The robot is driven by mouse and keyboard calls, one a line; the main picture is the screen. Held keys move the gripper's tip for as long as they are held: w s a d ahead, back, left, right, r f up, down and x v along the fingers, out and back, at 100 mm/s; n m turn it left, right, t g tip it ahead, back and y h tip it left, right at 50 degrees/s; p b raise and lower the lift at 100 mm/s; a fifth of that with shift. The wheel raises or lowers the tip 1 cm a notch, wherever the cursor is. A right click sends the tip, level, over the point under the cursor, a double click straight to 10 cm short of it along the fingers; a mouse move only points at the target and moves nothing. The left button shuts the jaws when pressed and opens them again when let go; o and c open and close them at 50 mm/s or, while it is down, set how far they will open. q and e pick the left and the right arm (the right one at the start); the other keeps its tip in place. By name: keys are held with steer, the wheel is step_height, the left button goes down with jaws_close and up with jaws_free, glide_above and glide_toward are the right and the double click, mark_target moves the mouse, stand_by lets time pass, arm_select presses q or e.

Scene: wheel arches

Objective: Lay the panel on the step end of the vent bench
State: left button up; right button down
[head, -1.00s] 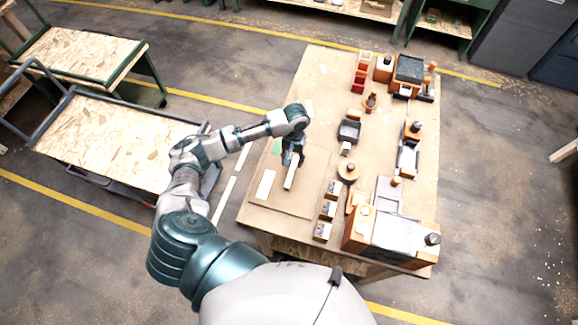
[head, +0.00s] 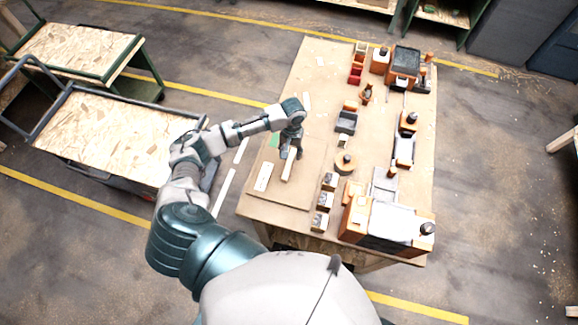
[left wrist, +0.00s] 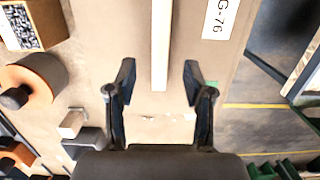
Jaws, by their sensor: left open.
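A pale narrow strip (head: 287,172), which may be the panel, lies on a brown board at the left of the table. My left gripper (head: 291,150) is at the far end of this strip and hides that end in the head view. In the left wrist view the left gripper (left wrist: 159,66) is open, with one finger on each side of the strip (left wrist: 161,40) and a gap on both sides. An orange and grey block assembly (head: 385,222) stands at the table's near right; I cannot tell which thing is the vent bench. My right gripper is not in view.
A white card (head: 263,177) lies left of the strip; its print (left wrist: 214,18) reads G-76 in the left wrist view. Several small boxes (head: 324,200) stand right of the strip. More blocks line the table's right side. A wood-topped cart (head: 110,140) stands left.

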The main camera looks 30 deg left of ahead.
mark_target(289, 163)
arm_select(q)
steer(key=shift+s+d+f, duration=0.1)
steer(key=shift+d+f, duration=0.1)
steer(key=shift+f, duration=0.5)
steer(key=f, duration=0.2)
steer(key=s+f, duration=0.1)
steer(key=f, duration=0.1)
steer(key=shift+a+f, duration=0.1)
steer(key=shift+f, duration=0.2)
steer(key=shift+a+f, duration=0.1)
steer(key=shift+f, duration=0.2)
steer(key=shift+c, duration=0.4)
steer(key=shift+d, duration=0.2)
steer(key=c, duration=0.8)
steer(key=shift+s, duration=0.1)
jaws_close()
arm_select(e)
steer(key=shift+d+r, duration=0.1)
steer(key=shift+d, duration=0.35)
